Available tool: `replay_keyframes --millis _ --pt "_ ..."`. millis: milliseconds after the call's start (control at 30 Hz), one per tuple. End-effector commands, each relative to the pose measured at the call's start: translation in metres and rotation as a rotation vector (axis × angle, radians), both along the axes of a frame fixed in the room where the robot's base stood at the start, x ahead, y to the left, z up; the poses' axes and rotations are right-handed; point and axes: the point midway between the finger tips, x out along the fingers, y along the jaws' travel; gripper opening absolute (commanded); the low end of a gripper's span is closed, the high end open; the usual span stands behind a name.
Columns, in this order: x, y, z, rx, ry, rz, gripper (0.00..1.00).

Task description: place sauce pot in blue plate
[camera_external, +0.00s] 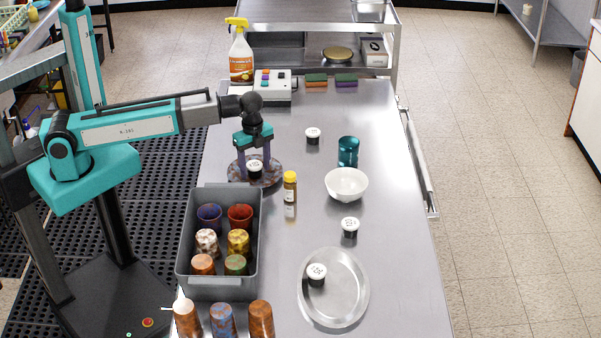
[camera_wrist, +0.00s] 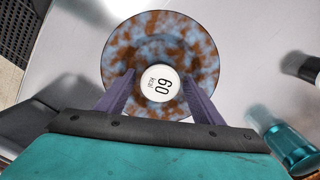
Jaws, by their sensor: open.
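The blue plate (camera_external: 240,178), mottled blue and rust-brown, lies on the steel counter behind the grey bin; it also shows in the wrist view (camera_wrist: 125,60). A sauce pot (camera_external: 255,170), dark with a white lid, stands upright on this plate. Its lid, marked 60, shows in the wrist view (camera_wrist: 158,85). My gripper (camera_external: 254,162) is open, pointing down, with its purple fingers on either side of this pot. Other similar pots stand on the bare counter (camera_external: 313,136) (camera_external: 350,227), and one (camera_external: 316,274) stands on a silver oval platter (camera_external: 345,305).
A yellow-capped bottle (camera_external: 290,187) stands just right of the plate. A white bowl (camera_external: 347,185) and teal tumbler (camera_external: 348,151) stand further right. A grey bin (camera_external: 220,281) of cups is in front, with more cups before it. A spray bottle (camera_external: 241,55) and button box (camera_external: 266,87) are behind.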

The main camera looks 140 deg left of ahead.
Motion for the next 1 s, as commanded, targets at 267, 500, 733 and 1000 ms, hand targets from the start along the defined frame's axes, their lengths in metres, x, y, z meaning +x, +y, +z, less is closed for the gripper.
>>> replay_keyframes --millis 267,500,733,1000 --pt "0.000 0.001 0.019 0.002 -0.001 0.000 0.61" --pt "0.001 0.001 0.044 0.001 -0.001 0.000 0.61" --pt "0.001 0.001 0.068 0.002 -0.001 0.000 0.61" --pt "0.001 0.001 0.097 0.001 0.000 0.000 0.61"
